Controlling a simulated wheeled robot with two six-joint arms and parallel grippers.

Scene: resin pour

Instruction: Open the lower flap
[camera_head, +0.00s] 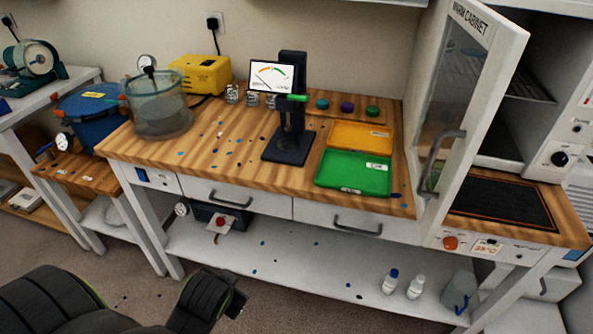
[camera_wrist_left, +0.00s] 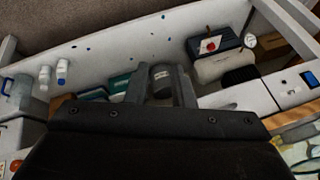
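No part is clearly marked as the lower flap. In the head view, a white front with a handle (camera_head: 543,287) sits low under the right end of the bench, partly hidden by the bench leg; I cannot tell whether it is the flap. The warm cabinet's upper door (camera_head: 455,100) stands open on the bench. My left arm's dark end shows at the bottom left, well away from the cabinet. In the left wrist view my left gripper (camera_wrist_left: 160,74) has its fingers apart. A dark labelled can shows between them, seemingly beyond and not held. My right gripper is not in view.
The bench's lower shelf (camera_head: 290,262) holds white bottles (camera_head: 390,281), a jug (camera_head: 459,293) and a dark box (camera_head: 222,220). Drawers with handles (camera_head: 230,198) line the bench front. The bench top carries a green tray (camera_head: 353,174) and a glass vessel (camera_head: 160,108). The floor in front is clear.

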